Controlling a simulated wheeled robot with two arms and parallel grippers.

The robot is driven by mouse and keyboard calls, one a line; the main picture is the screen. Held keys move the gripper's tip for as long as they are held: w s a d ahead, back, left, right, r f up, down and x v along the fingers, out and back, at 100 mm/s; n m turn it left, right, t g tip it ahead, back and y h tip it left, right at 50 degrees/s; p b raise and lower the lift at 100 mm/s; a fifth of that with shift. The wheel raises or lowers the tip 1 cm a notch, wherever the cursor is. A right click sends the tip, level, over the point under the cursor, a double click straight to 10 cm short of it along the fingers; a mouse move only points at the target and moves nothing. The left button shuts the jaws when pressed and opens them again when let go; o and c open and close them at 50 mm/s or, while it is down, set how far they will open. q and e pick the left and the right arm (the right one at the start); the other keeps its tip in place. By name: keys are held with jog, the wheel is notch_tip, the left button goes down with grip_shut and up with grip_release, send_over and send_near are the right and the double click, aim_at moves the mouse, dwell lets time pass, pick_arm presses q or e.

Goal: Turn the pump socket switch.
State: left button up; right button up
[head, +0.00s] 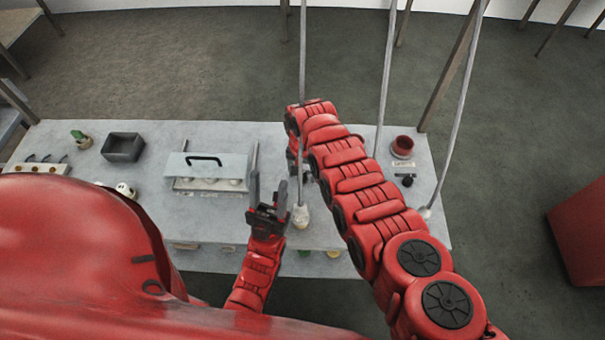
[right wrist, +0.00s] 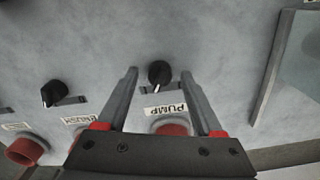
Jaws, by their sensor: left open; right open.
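In the right wrist view the pump socket switch, a black knob (right wrist: 158,71) with a pale pointer mark, sits on the grey panel above an upside-down PUMP label (right wrist: 166,110). My right gripper (right wrist: 160,76) is open, with one finger on each side of the knob; I cannot tell whether either touches it. A red socket (right wrist: 172,128) below the label is partly hidden by the gripper body. My left gripper (head: 268,188) is open and empty above the bench's front edge.
A second black knob (right wrist: 53,93) and another red socket (right wrist: 25,151) lie left of the pump switch. Thin poles rise around my right arm.

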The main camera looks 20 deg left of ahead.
jog(key=shift+f, duration=0.15)
grip_shut()
dwell(0.4)
jog(key=shift+n, duration=0.3)
jog(key=n+b, duration=0.1)
jog(key=n, duration=0.1)
jog(key=shift+f+n, duration=0.15)
jog(key=shift+n, duration=0.15)
jog(key=n+b, duration=0.1)
jog(key=n, duration=0.1)
jog(key=shift+d+f+n+b, duration=0.1)
jog(key=shift+n+b, duration=0.25)
jog(key=shift+n, duration=0.05)
jog(key=n+b, duration=0.3)
jog(key=n, duration=0.1)
jog(key=shift+n+b, duration=0.9)
jog(key=shift+n, duration=0.1)
jog(key=shift+r, duration=0.2)
